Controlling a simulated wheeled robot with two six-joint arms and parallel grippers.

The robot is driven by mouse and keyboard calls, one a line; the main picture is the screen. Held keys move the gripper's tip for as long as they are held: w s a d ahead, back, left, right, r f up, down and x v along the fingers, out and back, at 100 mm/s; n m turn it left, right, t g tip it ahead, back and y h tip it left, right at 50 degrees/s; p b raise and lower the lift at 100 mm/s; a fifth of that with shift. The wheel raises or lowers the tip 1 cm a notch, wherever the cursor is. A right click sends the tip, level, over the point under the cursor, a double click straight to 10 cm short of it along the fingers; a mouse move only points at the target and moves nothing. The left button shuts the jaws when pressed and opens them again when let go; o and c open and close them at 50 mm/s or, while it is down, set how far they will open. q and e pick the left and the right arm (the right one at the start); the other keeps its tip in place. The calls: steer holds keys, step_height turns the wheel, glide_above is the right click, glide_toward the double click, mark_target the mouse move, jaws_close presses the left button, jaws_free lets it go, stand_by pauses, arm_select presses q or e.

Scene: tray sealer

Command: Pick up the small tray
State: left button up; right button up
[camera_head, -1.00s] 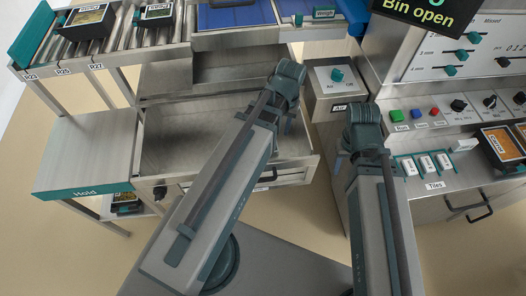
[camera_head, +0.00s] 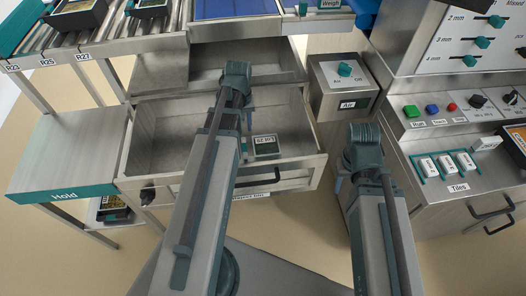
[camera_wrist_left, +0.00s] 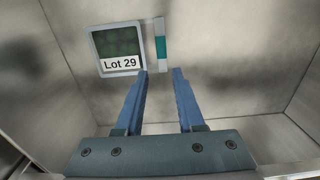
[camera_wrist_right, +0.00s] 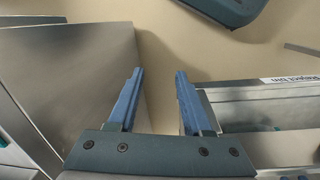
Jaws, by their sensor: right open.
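A small dark tray with a "Lot 29" label (camera_wrist_left: 118,48) lies flat on the floor of an open metal drawer (camera_head: 165,135). In the head view the tray (camera_head: 265,144) shows just right of my left forearm. My left gripper (camera_wrist_left: 160,72) points down into the drawer, open and empty, with its fingertips beside the tray's labelled edge. In the head view my left arm mostly hides its fingers. My right gripper (camera_wrist_right: 157,72) is open and empty, over the floor beside metal cabinetry, away from the tray.
A slim teal-and-white piece (camera_wrist_left: 160,45) lies beside the tray. The drawer walls surround my left gripper. The Hold shelf (camera_head: 65,160) is at left, the Air box (camera_head: 342,90) at right, and the control panel (camera_head: 460,110) further right. Other trays stand on the rollers (camera_head: 100,35).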

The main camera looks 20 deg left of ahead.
arm_select(q)
steer(key=b, duration=0.5)
glide_above(244, 145)
steer(key=f, duration=0.6)
steer(key=shift+w+d, duration=0.1)
steer(key=shift+w, duration=0.1)
steer(key=shift+f, duration=0.1)
step_height(244, 145, down, 5)
steer(key=b, duration=0.5)
steer(key=shift+s+f, duration=0.1)
jaws_close()
